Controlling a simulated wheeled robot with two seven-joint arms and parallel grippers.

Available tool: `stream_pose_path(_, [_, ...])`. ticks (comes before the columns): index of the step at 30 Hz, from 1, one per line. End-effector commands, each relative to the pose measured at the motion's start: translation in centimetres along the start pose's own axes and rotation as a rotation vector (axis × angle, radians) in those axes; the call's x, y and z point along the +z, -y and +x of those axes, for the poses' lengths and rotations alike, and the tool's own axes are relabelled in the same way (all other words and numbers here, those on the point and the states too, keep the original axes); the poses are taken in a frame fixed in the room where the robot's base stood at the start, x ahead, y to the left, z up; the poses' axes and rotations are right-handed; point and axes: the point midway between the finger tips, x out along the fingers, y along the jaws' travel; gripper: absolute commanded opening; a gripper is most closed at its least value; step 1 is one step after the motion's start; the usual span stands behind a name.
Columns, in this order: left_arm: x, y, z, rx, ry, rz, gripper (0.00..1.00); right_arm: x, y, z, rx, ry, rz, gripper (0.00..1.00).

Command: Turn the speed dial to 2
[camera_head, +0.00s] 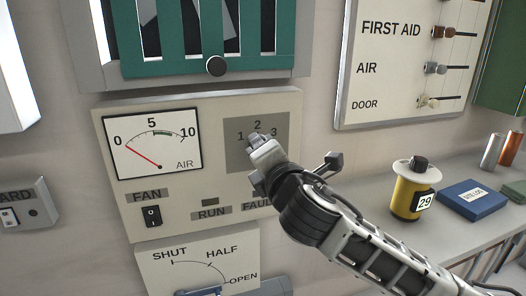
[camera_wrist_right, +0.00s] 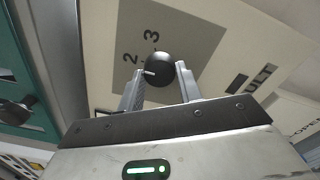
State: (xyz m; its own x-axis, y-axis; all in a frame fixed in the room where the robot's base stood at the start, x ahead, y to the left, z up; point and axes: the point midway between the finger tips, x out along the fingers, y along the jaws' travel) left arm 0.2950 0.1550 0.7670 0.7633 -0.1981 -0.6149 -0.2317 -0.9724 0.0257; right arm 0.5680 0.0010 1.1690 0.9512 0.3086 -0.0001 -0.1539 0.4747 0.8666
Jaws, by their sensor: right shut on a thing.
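The speed dial (camera_wrist_right: 160,71) is a round black knob on a grey square (camera_head: 240,157) marked 1, 2 and 3. My right gripper (camera_head: 258,144) covers the dial in the head view. In the wrist view my right gripper's fingers (camera_wrist_right: 160,84) stand on either side of the knob and are shut on it. The dial's white pointer mark faces left in that view, slightly below the line to the 2 (camera_wrist_right: 131,58). The 3 (camera_wrist_right: 151,34) is above the knob there; the 1 is hidden in that view. My left gripper is not in view.
On the same panel are an AIR gauge (camera_head: 153,143) reading near 0, a FAN switch (camera_head: 152,215) and a RUN lamp (camera_head: 210,202). A green-barred window (camera_head: 205,65) with a black knob is above. A yellow canister (camera_head: 408,197) and blue box (camera_head: 472,199) stand on the shelf at right.

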Motion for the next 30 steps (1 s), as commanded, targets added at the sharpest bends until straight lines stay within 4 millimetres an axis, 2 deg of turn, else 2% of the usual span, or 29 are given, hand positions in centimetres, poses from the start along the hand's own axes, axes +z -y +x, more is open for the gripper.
stream_pose_path(1, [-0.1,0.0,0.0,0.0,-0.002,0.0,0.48,-0.1,0.0,0.0,-0.001,-0.002,0.0,0.12])
stream_pose_path(2, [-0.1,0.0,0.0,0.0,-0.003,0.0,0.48,-0.1,0.0,0.0,-0.001,-0.002,0.0,0.43])
stream_pose_path(3, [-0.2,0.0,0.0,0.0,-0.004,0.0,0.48,-0.1,0.0,0.0,-0.001,-0.001,-0.001,0.54])
stream_pose_path(4, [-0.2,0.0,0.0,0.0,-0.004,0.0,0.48,-0.1,0.0,0.0,-0.001,-0.001,-0.001,0.56])
stream_pose_path(13, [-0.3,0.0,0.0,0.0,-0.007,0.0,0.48,-0.1,0.0,-0.2,0.0,-0.001,-0.001,0.56])
stream_pose_path(17, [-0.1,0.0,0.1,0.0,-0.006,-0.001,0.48,-0.1,0.1,-1.3,0.001,-0.002,-0.001,0.56])
stream_pose_path(20, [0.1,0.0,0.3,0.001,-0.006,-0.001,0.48,-0.1,0.2,-3.1,0.001,-0.002,0.0,0.56])
stream_pose_path(30, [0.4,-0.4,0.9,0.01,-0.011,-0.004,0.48,-0.2,0.1,-11.3,0.002,-0.004,0.0,0.56])
